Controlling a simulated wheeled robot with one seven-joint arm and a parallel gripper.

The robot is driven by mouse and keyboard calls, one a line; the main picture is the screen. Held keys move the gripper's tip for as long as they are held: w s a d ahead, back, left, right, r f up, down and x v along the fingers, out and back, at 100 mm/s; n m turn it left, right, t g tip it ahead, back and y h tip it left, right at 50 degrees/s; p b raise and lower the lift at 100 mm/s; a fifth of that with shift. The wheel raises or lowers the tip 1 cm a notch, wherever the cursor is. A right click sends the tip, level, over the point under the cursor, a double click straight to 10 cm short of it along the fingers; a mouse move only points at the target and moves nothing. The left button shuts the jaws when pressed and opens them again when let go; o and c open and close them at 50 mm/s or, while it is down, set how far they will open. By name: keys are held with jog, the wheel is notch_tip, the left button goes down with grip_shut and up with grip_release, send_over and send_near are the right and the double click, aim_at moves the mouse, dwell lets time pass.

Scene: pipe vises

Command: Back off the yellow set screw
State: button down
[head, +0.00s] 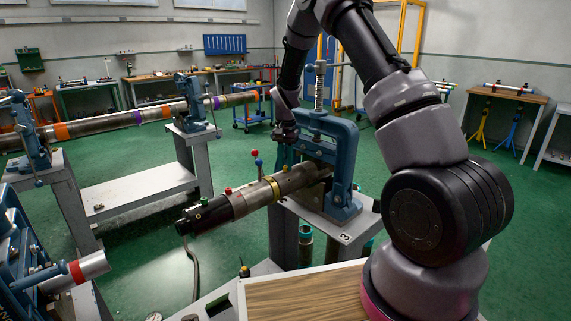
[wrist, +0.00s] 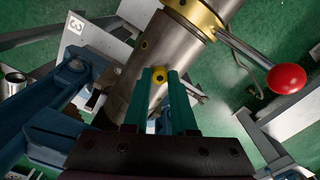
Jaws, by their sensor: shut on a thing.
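The yellow set screw (wrist: 159,74) sits on the side of a grey steel pipe in the wrist view. My gripper (wrist: 160,78) has its two teal fingers on either side of the screw's head and is shut on it. In the head view the pipe (head: 235,205) runs through a blue vise (head: 345,170), and my gripper (head: 286,140) is over the pipe beside the vise frame.
A brass collar (wrist: 195,18) with a red-balled lever (wrist: 287,79) is close by on the pipe. The blue vise frame (wrist: 60,120) stands to the left of my fingers. Red (head: 228,190) and green (head: 204,200) knobs sit further along the pipe.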

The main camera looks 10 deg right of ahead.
jog(key=n, duration=0.5)
jog(key=shift+n, duration=0.3)
jog(key=n, duration=0.4)
jog(key=shift+s+f, duration=0.1)
jog(key=n, duration=0.5)
jog(key=shift+n, duration=2.9)
jog(key=c, duration=0.7)
grip_release()
jog(key=shift+c, duration=0.2)
